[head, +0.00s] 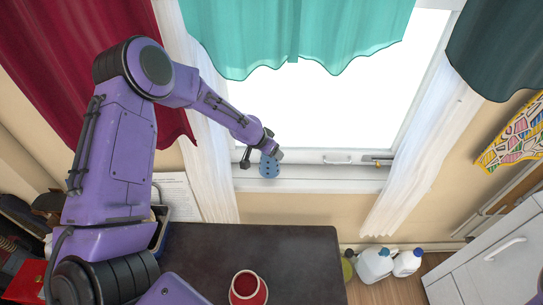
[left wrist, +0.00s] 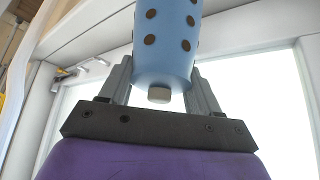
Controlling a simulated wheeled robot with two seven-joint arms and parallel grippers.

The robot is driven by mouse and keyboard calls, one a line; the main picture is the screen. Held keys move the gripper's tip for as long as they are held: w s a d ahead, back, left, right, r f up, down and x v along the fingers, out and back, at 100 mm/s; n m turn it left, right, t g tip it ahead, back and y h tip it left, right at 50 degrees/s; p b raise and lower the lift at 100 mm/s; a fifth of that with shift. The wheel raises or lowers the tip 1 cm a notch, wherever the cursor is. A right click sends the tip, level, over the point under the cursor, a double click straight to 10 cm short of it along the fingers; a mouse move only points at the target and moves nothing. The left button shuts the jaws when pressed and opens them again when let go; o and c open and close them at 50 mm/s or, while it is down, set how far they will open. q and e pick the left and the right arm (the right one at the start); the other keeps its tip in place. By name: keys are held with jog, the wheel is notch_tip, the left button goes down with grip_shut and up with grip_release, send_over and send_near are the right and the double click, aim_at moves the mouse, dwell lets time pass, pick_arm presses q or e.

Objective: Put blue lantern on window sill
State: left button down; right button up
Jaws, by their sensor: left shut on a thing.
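The blue lantern (head: 269,165) is a light blue cylinder with dark round spots, seen at the window in the head view. My left gripper (head: 262,156) is shut on it. The left wrist view shows the lantern (left wrist: 167,45) between the two grey fingers of my left gripper (left wrist: 160,85), with a small pale knob at its near end. The white window sill (head: 310,184) runs below the window, and the lantern is at its left part. I cannot tell whether the lantern touches the sill. My right gripper is not in view.
White curtains (head: 425,160) hang at both sides of the window, one close to my left arm. The sill right of the lantern looks clear. A dark table (head: 300,245) with a red and white container (head: 248,290) is below. White bottles (head: 374,265) stand right of the table.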

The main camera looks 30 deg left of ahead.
pick_arm(q)
jog(key=f, duration=0.2)
jog(key=w+f+p, duration=0.1)
jog(key=shift+a+f, duration=0.25)
jog(key=shift+f, duration=0.25)
jog(key=shift+f, duration=0.1)
jog(key=shift+c, duration=1)
grip_release()
jog(key=shift+s+f, duration=0.1)
